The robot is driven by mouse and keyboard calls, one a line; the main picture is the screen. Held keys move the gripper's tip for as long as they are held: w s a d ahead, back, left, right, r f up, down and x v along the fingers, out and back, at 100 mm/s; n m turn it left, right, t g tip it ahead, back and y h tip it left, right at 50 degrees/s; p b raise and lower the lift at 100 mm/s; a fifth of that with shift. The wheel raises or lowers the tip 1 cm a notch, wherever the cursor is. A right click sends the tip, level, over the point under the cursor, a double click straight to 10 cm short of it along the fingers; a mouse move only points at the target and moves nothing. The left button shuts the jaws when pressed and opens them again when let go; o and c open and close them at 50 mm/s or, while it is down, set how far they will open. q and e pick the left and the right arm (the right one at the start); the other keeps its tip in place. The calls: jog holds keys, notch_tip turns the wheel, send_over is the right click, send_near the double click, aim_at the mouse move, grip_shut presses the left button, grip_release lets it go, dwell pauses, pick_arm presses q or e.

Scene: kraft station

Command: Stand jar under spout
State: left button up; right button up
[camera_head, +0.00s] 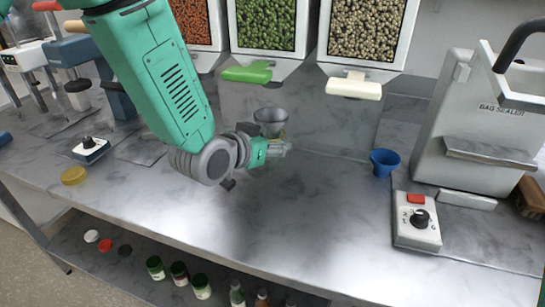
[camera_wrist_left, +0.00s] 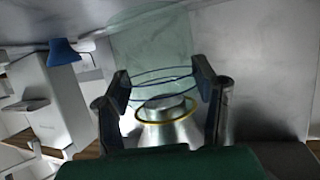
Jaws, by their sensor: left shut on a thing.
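A clear glass jar (camera_head: 278,148) is held between the fingers of my left gripper (camera_head: 268,151), low over the grey counter below the green-levered dispenser. In the left wrist view the see-through jar (camera_wrist_left: 150,40) shows between the two fingers (camera_wrist_left: 163,86), with thin blue rings around it. A grey metal funnel (camera_head: 270,120) shows just above the jar, with a yellow ring by it; whether it sits in the jar's mouth is unclear. The dispenser spouts have a green lever (camera_head: 248,73) and a cream lever (camera_head: 354,86). My right gripper is not in view.
A blue funnel (camera_head: 385,161) stands on the counter (camera_head: 310,210) to the right. A control box with a knob (camera_head: 417,220) and a bag sealer (camera_head: 490,130) are farther right. A yellow lid (camera_head: 73,175) lies left. The counter's front middle is clear.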

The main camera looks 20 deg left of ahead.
aim_at(273, 157)
pick_arm(q)
notch_tip(273, 157, down, 4)
jog(key=shift+d+r, duration=0.15)
jog(key=shift+w+f, duration=0.2)
jog(key=shift+w, duration=0.05)
jog(key=o, duration=1.3)
jog(key=shift+s+r, duration=0.15)
jog(key=shift+s, duration=0.05)
jog(key=v, duration=1.1)
jog(key=shift+s, duration=0.35)
